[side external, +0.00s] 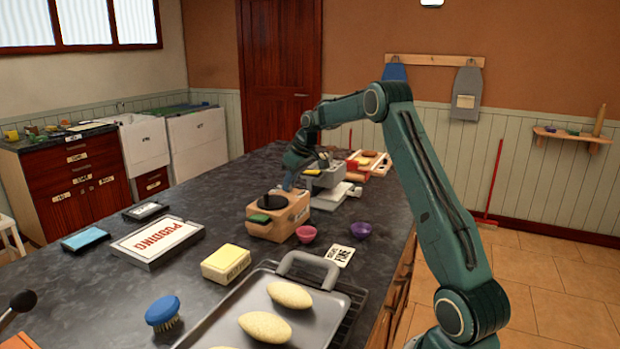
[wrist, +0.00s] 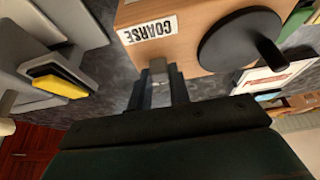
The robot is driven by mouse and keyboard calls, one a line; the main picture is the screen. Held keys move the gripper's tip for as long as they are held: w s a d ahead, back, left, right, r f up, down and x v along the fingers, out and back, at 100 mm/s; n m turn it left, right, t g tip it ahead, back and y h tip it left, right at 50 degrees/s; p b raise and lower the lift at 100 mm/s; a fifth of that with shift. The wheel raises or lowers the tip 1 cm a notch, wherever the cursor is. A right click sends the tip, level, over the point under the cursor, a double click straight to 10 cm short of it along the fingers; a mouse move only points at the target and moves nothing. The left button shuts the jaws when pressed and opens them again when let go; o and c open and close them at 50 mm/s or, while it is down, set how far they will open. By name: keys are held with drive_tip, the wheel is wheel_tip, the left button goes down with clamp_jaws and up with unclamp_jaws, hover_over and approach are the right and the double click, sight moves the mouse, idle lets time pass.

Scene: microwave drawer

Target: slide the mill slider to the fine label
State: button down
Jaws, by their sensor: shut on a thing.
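The wooden mill (side external: 291,217), with a dark round top, stands on the dark counter in the side view. In the wrist view the mill (wrist: 190,57) shows a COARSE label (wrist: 148,29) and a black disc with a crank knob. My gripper (side external: 289,185) is at the mill's far side. In the wrist view my gripper (wrist: 159,88) is shut on the small grey slider (wrist: 158,66), just beside the COARSE label. I cannot make out a fine label on the mill in either view.
A grey appliance (side external: 325,178) stands close behind the mill.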

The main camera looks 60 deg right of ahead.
sight(299, 193)
drive_tip(key=shift+w+r, duration=0.1)
drive_tip(key=shift+w, duration=0.95)
drive_tip(key=c, duration=1.3)
unclamp_jaws()
drive_tip(key=v, duration=1.3)
drive_tip(key=shift+s+r, duration=0.25)
drive_tip(key=shift+r, duration=0.05)
